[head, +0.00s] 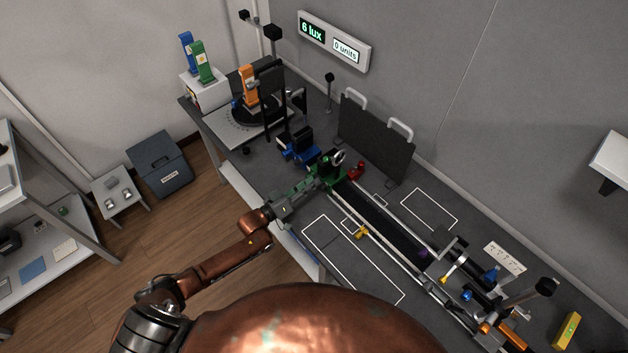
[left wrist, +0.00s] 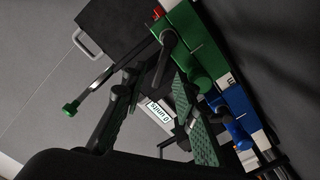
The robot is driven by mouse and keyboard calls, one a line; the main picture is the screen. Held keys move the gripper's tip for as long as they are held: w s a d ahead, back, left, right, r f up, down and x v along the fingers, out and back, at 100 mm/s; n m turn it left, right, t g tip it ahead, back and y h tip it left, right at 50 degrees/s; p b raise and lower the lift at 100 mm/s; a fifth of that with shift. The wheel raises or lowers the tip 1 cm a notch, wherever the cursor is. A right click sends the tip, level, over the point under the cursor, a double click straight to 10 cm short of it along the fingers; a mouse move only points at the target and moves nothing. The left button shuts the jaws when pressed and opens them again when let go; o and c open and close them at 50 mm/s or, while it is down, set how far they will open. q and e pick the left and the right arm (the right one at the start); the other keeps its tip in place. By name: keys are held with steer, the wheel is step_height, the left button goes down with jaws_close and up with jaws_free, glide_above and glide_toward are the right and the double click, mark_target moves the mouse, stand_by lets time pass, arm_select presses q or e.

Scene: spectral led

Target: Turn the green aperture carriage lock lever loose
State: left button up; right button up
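The green aperture carriage (head: 333,177) sits at the upper left end of the dark rail, with a pale ring (head: 338,157) above it. In the left wrist view the green carriage (left wrist: 195,40) is at the upper right. A thin rod with a green knob (left wrist: 70,107) shows at the left there, probably the lock lever. A black rounded post (left wrist: 167,42) stands beside the carriage. My left gripper (head: 312,183) is close beside the carriage. Its fingers (left wrist: 160,105) are spread in the left wrist view, with nothing clearly held. Whether a finger touches the lever cannot be told. My right gripper is out of view.
A blue carriage (head: 300,148) stands just beyond the green one, and a red part (head: 356,170) beside it. A black panel with handles (head: 375,140) stands behind. A yellow part (head: 361,232) lies before the rail (head: 385,225). White-outlined bench areas are clear.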

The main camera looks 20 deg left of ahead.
arm_select(q)
steer(key=v, duration=0.9)
steer(key=shift+s+a, duration=0.25)
steer(key=shift+s, duration=0.05)
stand_by(1.0)
